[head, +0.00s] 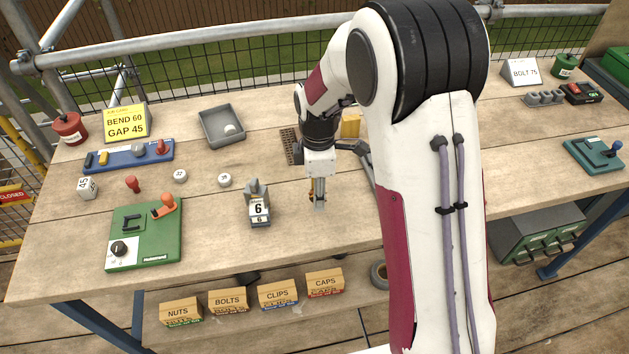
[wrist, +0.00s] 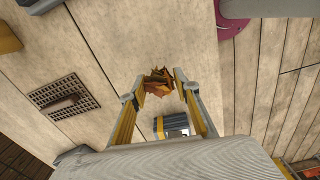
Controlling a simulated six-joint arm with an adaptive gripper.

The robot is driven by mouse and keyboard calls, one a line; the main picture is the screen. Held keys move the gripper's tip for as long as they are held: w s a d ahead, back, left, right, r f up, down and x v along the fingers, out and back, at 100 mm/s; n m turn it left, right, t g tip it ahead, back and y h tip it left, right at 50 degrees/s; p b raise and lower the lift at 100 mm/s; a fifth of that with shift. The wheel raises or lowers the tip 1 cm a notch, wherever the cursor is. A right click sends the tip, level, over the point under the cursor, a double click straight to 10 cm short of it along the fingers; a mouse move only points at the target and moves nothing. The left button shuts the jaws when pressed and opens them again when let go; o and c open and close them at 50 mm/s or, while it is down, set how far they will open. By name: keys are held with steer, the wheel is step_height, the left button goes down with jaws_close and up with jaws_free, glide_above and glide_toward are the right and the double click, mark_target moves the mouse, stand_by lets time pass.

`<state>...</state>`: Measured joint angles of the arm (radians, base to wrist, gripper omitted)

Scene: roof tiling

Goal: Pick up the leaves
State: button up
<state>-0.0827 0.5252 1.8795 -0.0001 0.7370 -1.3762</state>
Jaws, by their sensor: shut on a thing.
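The leaves (wrist: 159,82) are a small crumpled orange-brown clump between my fingertips in the wrist view. My gripper (wrist: 160,85) is shut on them. In the head view my gripper (head: 319,205) points down over the bench, right of the grey block marked 6. Only a sliver of orange-brown shows beside the fingers there. I cannot tell how far the leaves are above the bench top.
The grey block marked 6 (head: 259,208) stands close left of my gripper. A dark grate (head: 291,146) lies behind it. A grey square tray (head: 222,126) is at the back. A green board (head: 145,236) lies at the left front. Labelled boxes sit below the front edge.

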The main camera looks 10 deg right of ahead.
steer(key=s, duration=1.2)
steer(key=shift+s, duration=0.15)
